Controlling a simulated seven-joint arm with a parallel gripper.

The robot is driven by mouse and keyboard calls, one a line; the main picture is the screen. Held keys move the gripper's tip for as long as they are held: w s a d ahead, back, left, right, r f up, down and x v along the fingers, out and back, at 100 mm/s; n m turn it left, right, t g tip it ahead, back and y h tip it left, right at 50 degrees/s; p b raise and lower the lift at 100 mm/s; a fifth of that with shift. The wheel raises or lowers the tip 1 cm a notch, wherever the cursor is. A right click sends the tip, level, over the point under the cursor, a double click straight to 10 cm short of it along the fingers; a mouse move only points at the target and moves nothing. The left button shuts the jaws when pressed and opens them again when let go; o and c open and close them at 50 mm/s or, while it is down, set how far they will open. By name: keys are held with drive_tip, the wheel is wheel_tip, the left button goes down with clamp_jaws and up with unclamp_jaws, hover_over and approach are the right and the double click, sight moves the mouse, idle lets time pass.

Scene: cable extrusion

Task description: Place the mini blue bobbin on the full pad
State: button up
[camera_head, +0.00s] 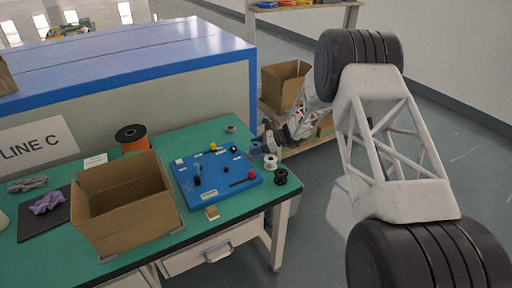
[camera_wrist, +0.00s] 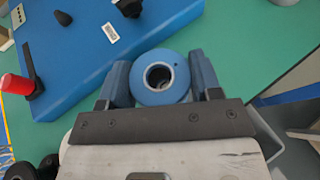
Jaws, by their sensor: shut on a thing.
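My gripper (camera_wrist: 160,82) is shut on a blue bobbin (camera_wrist: 144,96), which sits between its two blue fingers with its round hole facing the wrist camera. In the head view my gripper (camera_head: 262,148) is at the right edge of the green table, just right of the blue board (camera_head: 181,187). The bobbin is too small there to make out clearly. I cannot tell which surface is the full pad; no readable label names it.
The blue board carries several knobs and a red-ended lever (camera_wrist: 18,84). An open cardboard box (camera_head: 120,205) and an orange spool (camera_head: 132,141) are left of it.

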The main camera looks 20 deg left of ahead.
drive_tip(key=shift+f, duration=0.25)
drive_tip(key=o, duration=0.9)
drive_tip(key=shift+r, duration=0.15)
drive_tip(key=v, duration=1.2)
idle(0.6)
